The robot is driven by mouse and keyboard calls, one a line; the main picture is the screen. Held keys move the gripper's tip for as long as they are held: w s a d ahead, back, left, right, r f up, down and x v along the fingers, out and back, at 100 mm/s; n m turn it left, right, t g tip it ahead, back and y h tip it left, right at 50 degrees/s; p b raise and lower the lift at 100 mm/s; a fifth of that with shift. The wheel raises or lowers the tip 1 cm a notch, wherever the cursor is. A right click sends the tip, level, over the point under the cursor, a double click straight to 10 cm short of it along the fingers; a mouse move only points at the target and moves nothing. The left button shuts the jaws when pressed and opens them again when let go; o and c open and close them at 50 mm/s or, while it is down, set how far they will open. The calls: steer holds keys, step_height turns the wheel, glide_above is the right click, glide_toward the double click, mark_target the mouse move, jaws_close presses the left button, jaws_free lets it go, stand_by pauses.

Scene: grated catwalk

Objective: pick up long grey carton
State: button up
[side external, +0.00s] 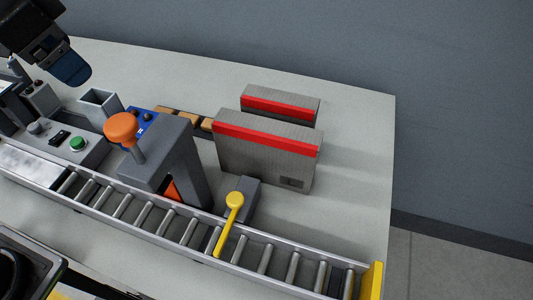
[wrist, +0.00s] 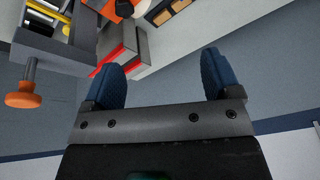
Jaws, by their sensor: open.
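Two grey cartons with red top stripes stand upright on the pale table in the side external view. The longer grey carton (side external: 262,158) is in front, with a dark square mark low on its right. The shorter grey carton (side external: 280,107) stands behind it. Part of the red and grey cartons (wrist: 119,47) shows at the upper left of the wrist view, partly cut off from sight by a finger. My gripper (side external: 72,70) is high at the far upper left, well apart from both cartons. In the wrist view its blue fingers (wrist: 163,72) are spread with nothing between them.
A roller conveyor (side external: 150,215) runs along the front. A grey machine with an orange knob (side external: 122,127) stands left of the cartons, and a yellow lever (side external: 229,222) stands before the longer one. Small tan boxes (side external: 182,117) sit behind the machine. The table right of the cartons is clear.

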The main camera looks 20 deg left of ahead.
steer(key=w+d+m+g, duration=0.1)
steer(key=w+d+m, duration=0.2)
steer(key=w+d, duration=0.25)
steer(key=m+g, duration=0.3)
steer(key=m, duration=0.6)
glide_toward(266, 127)
steer(key=shift+y, duration=0.4)
steer(key=f, duration=1.2)
steer(key=shift+s+d, duration=0.1)
steer(key=shift+d, duration=0.25)
steer(key=c, duration=1.2)
steer(key=shift+c, duration=0.2)
